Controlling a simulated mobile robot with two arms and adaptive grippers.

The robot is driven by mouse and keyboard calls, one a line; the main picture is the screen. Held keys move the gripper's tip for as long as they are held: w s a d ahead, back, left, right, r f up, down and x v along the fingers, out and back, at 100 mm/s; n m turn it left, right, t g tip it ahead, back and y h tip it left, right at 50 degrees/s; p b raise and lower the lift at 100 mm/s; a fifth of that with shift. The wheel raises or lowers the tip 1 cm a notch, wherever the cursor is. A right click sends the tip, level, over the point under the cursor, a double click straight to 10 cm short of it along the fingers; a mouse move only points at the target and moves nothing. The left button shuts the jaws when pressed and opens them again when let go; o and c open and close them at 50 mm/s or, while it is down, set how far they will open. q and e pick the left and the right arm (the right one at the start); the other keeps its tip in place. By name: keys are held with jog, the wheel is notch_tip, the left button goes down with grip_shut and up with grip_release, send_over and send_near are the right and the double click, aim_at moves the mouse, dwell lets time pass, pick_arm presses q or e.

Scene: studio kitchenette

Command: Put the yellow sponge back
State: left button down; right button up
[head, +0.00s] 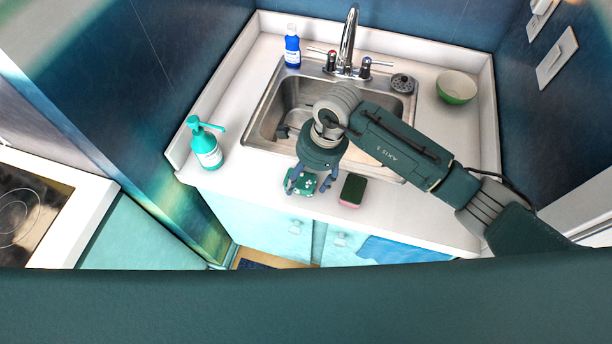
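I see no yellow sponge in the head view. My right gripper (307,187) reaches down over the front edge of the counter, left of a sponge (353,188) with a dark green top and a pink underside. Its two fingers are spread apart. Between and below them is a green item with a white pattern (303,182), partly covered by the gripper. I cannot tell whether the fingers touch it or whether anything else is hidden there. My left gripper is not in view.
A metal sink (262,128) with a faucet (348,42) lies behind the gripper. A teal pump bottle (207,150) stands left, a blue bottle (292,48) at the back, and a green bowl (456,88) at right. The counter (420,210) right of the pink-and-green sponge is clear.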

jog(key=shift+r, duration=0.1)
jog(key=shift+r, duration=0.2)
jog(key=b+v, duration=0.2)
jog(key=v, duration=0.9)
jog(key=shift+d+r, duration=0.15)
jog(key=shift+r, duration=0.2)
